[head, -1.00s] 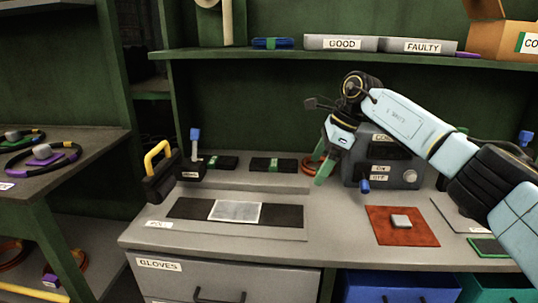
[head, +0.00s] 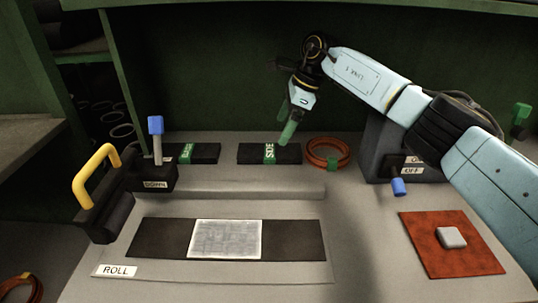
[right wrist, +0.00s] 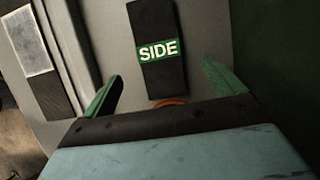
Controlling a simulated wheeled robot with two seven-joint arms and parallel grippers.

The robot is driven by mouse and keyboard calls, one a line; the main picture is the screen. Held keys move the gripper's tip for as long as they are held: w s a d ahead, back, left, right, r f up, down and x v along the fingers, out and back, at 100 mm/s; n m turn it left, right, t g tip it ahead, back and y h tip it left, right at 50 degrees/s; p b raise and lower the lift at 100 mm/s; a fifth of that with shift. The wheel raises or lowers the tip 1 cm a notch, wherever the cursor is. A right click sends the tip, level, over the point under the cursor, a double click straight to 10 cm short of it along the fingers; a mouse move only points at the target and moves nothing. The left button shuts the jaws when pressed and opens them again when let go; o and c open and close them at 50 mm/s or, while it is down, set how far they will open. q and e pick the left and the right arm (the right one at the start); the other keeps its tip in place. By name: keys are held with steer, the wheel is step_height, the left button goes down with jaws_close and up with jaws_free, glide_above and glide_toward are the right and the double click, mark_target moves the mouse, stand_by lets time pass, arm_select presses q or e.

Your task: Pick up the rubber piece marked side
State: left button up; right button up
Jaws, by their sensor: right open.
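The rubber piece marked side is a flat black strip (head: 290,155) with a green band reading SIDE, lying at the back of the workbench. It also shows in the right wrist view (right wrist: 163,77), at top centre, ahead of the open fingers. My right gripper (head: 285,124) has green fingers and hangs just above and behind the strip in the head view. In the right wrist view the gripper (right wrist: 160,87) is open, its fingers apart on either side of the strip's lower end, holding nothing. My left gripper is not in view.
Another black strip with a green band (head: 196,153) lies to the left. An orange coil (head: 328,153) lies close on the right. A grey box marked OFF (head: 385,150) stands further right. A yellow-handled lever press (head: 105,190) stands at left, and a raised ledge (head: 240,189) runs in front.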

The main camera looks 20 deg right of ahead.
mark_target(270, 150)
steer(key=shift+b+x, duration=0.3)
steer(key=shift+x, duration=1.3)
steer(key=b+x, duration=0.1)
steer(key=x, duration=0.2)
steer(key=shift+s+a+f, duration=0.1)
steer(key=shift+a, duration=0.05)
steer(key=shift+a+f, duration=0.25)
steer(key=shift+f, duration=0.3)
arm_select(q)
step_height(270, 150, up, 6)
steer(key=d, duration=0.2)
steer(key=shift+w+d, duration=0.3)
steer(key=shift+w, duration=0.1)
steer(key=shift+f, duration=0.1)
arm_select(e)
steer(key=shift+c, duration=0.2)
steer(key=c, duration=1.2)
